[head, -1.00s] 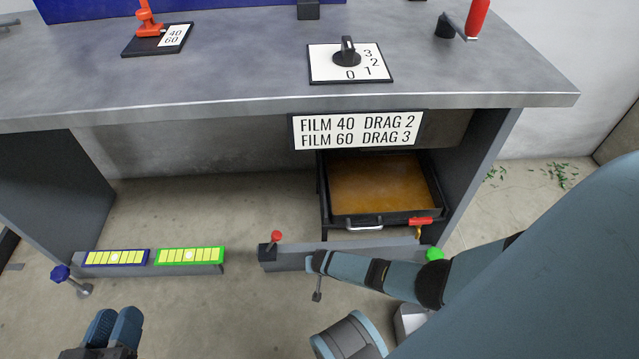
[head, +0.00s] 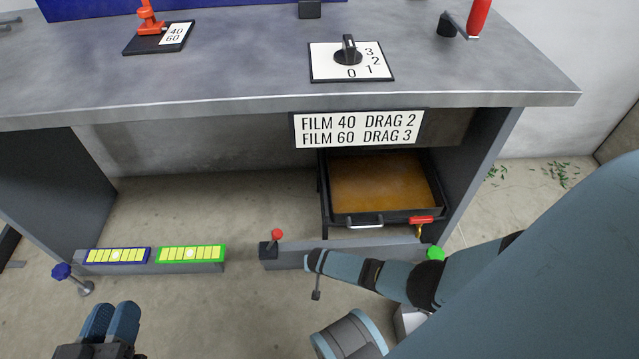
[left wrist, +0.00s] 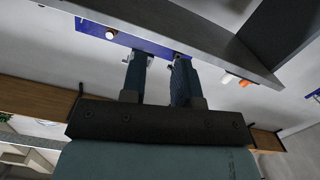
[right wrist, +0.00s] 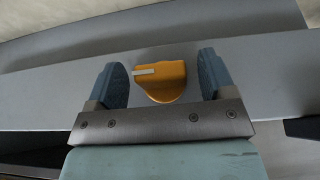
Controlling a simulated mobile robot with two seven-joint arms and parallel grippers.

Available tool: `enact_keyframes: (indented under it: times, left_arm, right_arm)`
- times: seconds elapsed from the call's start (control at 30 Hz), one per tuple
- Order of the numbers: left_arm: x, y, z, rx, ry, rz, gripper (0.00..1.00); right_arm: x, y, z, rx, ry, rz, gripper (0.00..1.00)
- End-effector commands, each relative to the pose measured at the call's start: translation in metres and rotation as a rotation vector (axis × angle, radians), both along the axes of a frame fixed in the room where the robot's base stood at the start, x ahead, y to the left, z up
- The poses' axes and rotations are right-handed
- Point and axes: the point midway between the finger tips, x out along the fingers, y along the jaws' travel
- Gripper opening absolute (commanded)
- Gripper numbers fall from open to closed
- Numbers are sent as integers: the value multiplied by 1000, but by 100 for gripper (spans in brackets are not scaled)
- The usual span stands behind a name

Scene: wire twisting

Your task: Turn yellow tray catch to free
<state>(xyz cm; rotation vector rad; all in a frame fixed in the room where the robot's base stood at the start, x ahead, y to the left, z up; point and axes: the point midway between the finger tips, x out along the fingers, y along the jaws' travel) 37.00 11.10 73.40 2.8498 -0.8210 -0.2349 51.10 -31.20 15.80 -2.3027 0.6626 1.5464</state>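The yellow tray catch (right wrist: 160,82) shows in the right wrist view as an orange-yellow knob with a pale pointer mark aimed left. It sits against a grey beam. My right gripper (right wrist: 162,78) is open, with one blue finger on either side of the knob; narrow gaps show between knob and fingers.
The tray (head: 380,185) with an orange-brown inside is under the bench (head: 240,75), with a red part (head: 421,219) at its front right corner. A red-topped lever (head: 277,235) and a green knob (head: 436,253) stand along the grey beam (head: 290,259).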

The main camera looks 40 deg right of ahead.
Motion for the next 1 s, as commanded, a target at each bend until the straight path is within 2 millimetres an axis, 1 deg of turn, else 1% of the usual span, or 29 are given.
enact_keyframes:
  times: [0.13, 0.23, 0.37, 0.5, 0.6, 0.7, 0.77, 0.8, 0.83, 1.0]
  left_arm:
    - [-2, 0, 0, -2, 5, 1, 28]
    - [-2, 0, 10, -17, -11, 12, 28]
    - [-1, 2, 37, -58, -76, 38, 28]
    - [-2, 5, 72, -105, -168, 69, 28]
    - [-3, 7, 93, -136, -232, 88, 28]
    - [-3, 11, 93, -120, -228, 106, 28]
    - [-2, 12, 92, -110, -221, 114, 28]
    - [-1, 14, 82, -85, -188, 121, 28]
    - [-1, 15, 78, -73, -172, 123, 28]
    - [0, 20, 63, -30, -119, 134, 28]
  right_arm:
    - [0, 0, 2, 1, 0, 0, 77]
    - [-3, 2, 11, 1, 1, 0, 77]
    - [-10, 6, 34, 2, 0, 1, 77]
    - [-20, 13, 66, 2, -1, 0, 77]
    - [-28, 18, 87, 2, -1, -1, 77]
    - [-34, 23, 104, 2, -1, 1, 77]
    - [-38, 25, 112, 1, 0, 0, 77]
    - [-39, 26, 116, 1, -1, -1, 77]
    - [-40, 27, 119, 1, -1, -1, 77]
    - [-44, 29, 127, 0, 0, 0, 77]
